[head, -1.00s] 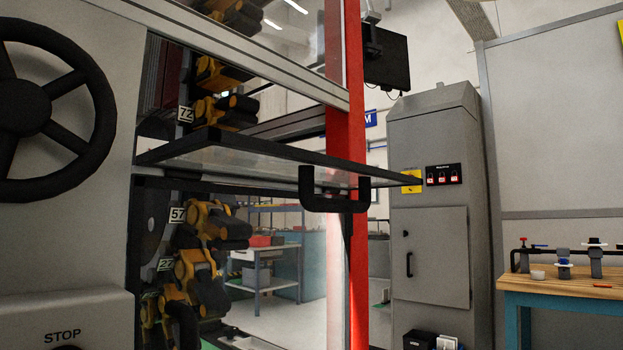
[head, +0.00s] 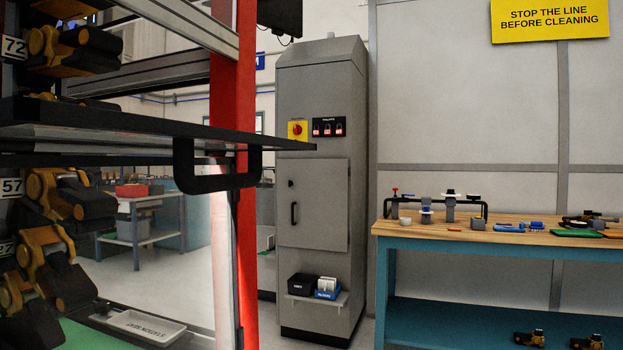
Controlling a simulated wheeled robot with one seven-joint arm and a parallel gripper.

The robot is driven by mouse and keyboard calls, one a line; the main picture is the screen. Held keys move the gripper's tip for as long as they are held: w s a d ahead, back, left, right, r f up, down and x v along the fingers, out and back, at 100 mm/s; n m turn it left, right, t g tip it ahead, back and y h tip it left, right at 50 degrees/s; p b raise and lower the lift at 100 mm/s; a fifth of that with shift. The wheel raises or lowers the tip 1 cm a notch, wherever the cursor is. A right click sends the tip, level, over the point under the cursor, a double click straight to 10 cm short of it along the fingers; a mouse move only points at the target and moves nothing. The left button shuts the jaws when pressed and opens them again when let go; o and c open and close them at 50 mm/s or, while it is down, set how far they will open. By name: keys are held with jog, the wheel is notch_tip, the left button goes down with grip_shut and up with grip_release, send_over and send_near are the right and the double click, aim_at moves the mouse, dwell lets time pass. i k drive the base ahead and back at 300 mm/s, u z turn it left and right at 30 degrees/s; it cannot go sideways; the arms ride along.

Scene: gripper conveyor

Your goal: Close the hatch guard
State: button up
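The hatch guard (head: 140,140) is a clear panel with a dark frame at the left of the head view. It stands raised, sticking out nearly level from the machine, so the opening below it is uncovered. Its black U-shaped handle (head: 218,183) hangs from the outer edge, in front of the red post. My gripper is not in view, and nothing touches the handle in the picture.
A red post (head: 248,300) stands behind the handle. Numbered grippers (head: 70,190) hang inside the machine at left. A grey cabinet (head: 318,250) stands mid-view. A wooden-topped workbench (head: 470,238) is at right. Floor shows between cabinet and bench.

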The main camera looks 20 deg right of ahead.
aim_at(25, 122)
jog(key=z, duration=0.9)
jog(key=k, duration=1.05)
jog(key=u, duration=2)
